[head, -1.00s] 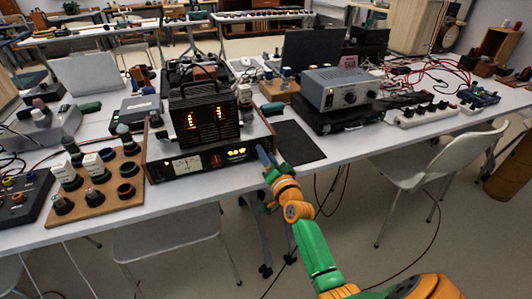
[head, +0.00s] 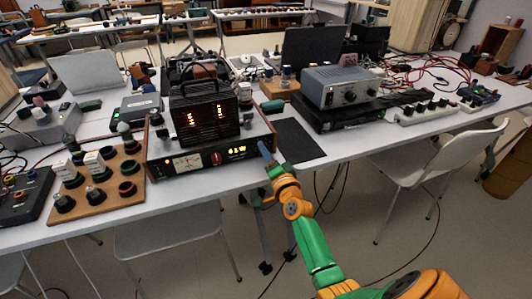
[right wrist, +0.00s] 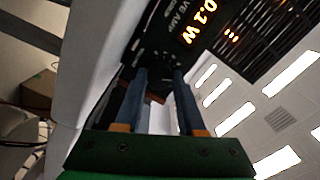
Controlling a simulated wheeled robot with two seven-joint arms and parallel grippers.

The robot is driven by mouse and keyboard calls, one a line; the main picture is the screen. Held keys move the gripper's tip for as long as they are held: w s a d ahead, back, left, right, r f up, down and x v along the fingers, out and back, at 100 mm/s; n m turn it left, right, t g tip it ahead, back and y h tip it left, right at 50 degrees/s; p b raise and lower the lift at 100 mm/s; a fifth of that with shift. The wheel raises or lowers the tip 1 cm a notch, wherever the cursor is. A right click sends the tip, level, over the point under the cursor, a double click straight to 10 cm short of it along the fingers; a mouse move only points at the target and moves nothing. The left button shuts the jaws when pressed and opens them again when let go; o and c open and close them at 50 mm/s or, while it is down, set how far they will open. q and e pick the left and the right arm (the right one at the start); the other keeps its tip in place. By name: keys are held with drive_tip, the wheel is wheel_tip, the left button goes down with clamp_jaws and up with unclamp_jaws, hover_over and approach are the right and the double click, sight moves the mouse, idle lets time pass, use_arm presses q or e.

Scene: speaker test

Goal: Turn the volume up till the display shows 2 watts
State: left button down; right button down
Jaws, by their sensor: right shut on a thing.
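The amplifier (head: 160,173) is a dark box with wooden sides at the table's front edge. Its lit yellow display (head: 236,150) is small in the head view; in the right wrist view the display (right wrist: 196,24) reads 0.1 W. My right gripper (head: 263,148) is at the right end of the amplifier's front panel. In the right wrist view its two blue-grey fingers (right wrist: 157,84) reach to the dark panel and are shut on a knob, which is mostly hidden between them. My left gripper is not in view.
A wooden board with several knobs (head: 97,205) lies to the left. A black mat (head: 298,141) lies to the right, and a grey box (head: 340,88) stands behind it. A white chair (head: 440,165) is at right.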

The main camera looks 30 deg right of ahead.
drive_tip(key=c, duration=0.5)
unclamp_jaws()
drive_tip(key=p+v, duration=0.1)
drive_tip(key=v, duration=0.6)
